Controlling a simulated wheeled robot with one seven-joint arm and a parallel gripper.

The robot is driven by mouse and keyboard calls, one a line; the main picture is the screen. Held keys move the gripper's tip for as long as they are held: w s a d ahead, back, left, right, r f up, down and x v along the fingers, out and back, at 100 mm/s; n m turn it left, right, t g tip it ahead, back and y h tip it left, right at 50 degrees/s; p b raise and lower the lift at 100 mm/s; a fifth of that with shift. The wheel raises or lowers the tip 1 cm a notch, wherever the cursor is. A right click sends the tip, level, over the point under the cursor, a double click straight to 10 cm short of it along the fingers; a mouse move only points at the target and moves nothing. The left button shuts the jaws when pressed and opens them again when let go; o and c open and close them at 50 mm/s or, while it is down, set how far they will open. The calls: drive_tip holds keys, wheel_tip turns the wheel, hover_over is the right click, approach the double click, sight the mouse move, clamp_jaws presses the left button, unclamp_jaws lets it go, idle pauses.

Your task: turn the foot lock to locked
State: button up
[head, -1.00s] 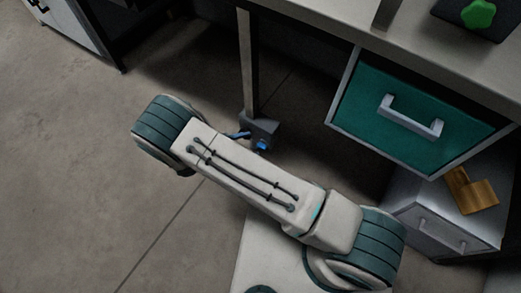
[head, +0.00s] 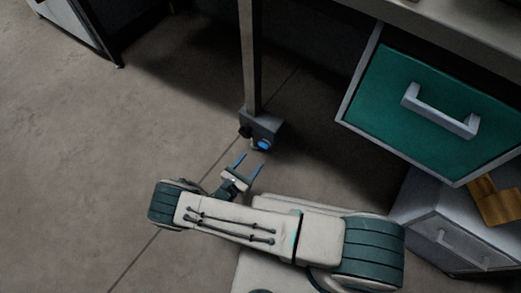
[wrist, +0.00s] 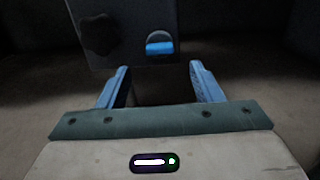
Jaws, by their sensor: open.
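The foot lock is a dark grey block (head: 263,128) at the bottom of a table leg, with a small blue lever (head: 264,144) on its front. In the wrist view the blue lever (wrist: 159,47) lies level in a rounded recess of the block (wrist: 133,20), at the top middle. A dark knob (wrist: 99,35) sits to its left. My gripper (head: 249,165) is open and empty, a short way in front of the block, its blue fingers pointing at it. In the wrist view my gripper (wrist: 160,78) has its fingertips apart on either side below the lever, not touching it.
The grey table leg (head: 250,60) rises above the block. A teal drawer (head: 425,100) with a pale handle hangs at the right. Below it stands a grey cabinet (head: 455,235) with an orange-brown object (head: 497,200). The floor (head: 110,150) to the left is clear.

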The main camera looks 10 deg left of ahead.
sight(262, 148)
drive_tip(key=b+x, duration=0.1)
drive_tip(key=x, duration=0.6)
drive_tip(key=shift+w+d+b, duration=0.1)
drive_tip(key=shift+w+b, duration=0.2)
drive_tip(key=shift+w, duration=0.05)
drive_tip(key=c, duration=1)
